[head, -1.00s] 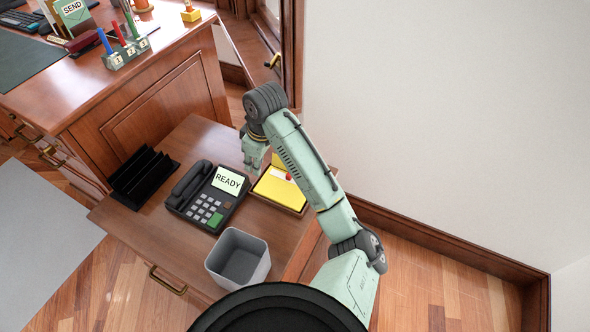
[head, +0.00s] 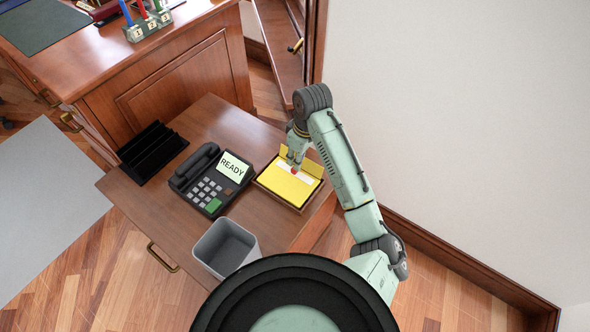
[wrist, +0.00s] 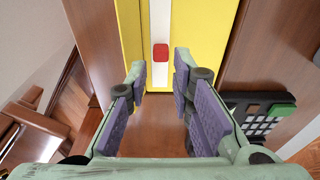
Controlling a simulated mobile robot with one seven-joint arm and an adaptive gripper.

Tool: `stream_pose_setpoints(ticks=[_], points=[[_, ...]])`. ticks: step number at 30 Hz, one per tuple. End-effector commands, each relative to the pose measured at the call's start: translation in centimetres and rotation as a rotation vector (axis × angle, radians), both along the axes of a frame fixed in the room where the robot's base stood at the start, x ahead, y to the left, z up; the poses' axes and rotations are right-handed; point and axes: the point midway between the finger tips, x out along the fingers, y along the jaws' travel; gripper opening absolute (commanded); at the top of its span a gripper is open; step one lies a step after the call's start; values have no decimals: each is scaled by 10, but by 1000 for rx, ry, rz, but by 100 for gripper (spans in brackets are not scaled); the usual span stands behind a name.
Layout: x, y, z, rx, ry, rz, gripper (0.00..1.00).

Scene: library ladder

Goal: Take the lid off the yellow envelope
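The yellow envelope (head: 288,184) lies in a shallow wooden tray (head: 298,209) on the low side table. A white strip (head: 305,178) crosses it, with a small red piece (head: 294,171) on the strip. The red piece also shows in the wrist view (wrist: 160,53). A yellow flap-like part (head: 312,167) stands along the far edge; I cannot make out a separate lid. My gripper (head: 294,163) hangs over the far part of the envelope, close to the red piece. In the wrist view my gripper (wrist: 160,75) is open and empty, with the red piece ahead between its fingertips.
A black desk phone (head: 211,180) reading READY stands just left of the tray. A black slotted rack (head: 152,152) is further left. A grey bin (head: 224,247) stands nearer me. The big desk (head: 185,75) rises behind, and a white wall is at right.

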Motion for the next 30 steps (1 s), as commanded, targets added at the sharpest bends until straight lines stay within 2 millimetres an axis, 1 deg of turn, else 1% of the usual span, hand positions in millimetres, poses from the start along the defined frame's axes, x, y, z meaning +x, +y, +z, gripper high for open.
stream_pose_setpoints(ticks=[5, 9, 12, 20, 26, 30], points=[[1, 5, -18, 0, 4, -1, 22], [3, 8, -40, 0, 3, -2, 22], [4, 9, -49, 1, 1, 0, 22], [5, 10, -52, 0, 0, 0, 21], [5, 9, -51, 0, 0, 0, 8], [5, 9, -51, 0, 0, 0, 8]])
